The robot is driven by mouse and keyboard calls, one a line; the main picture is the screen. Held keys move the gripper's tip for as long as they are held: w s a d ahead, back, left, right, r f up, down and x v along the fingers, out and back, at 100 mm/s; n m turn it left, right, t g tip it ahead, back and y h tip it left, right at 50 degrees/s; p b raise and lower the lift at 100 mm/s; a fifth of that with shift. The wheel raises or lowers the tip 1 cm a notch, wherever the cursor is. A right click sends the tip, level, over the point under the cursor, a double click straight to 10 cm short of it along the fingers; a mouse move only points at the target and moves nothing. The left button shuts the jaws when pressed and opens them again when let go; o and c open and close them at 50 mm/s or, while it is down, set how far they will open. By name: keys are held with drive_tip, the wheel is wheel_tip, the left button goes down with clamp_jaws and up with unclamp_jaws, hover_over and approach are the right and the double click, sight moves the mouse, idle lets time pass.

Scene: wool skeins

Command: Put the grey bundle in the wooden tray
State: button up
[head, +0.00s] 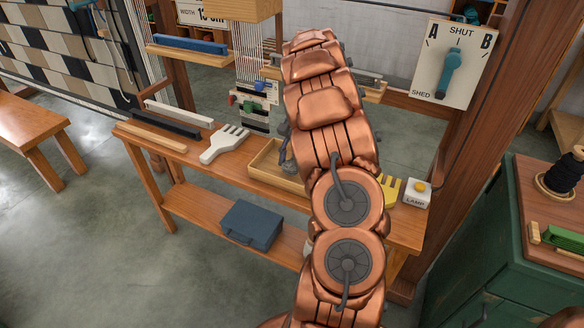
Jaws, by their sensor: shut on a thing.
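The wooden tray (262,172) is on the wooden bench, left of my copper arm, which hides its right part. A narrow blue-grey piece, apparently the grey bundle (287,157), shows at the arm's left edge, over the tray. Whether it touches the tray floor cannot be told. My gripper (284,131) is almost wholly behind the arm; only a dark sliver shows just above the grey piece. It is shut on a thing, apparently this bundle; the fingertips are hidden.
A white fork-like comb (224,144) and long bars (164,125) lie left of the tray. A yellow comb (390,190) and a lamp button box (417,193) are to the right. A blue-grey case (251,224) sits on the lower shelf. A wooden post (480,120) stands right.

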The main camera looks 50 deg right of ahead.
sight(294, 159)
drive_tip(key=shift+f, duration=1.35)
drive_tip(key=shift+f, duration=0.15)
drive_tip(key=o, duration=0.9)
drive_tip(key=shift+o, duration=0.2)
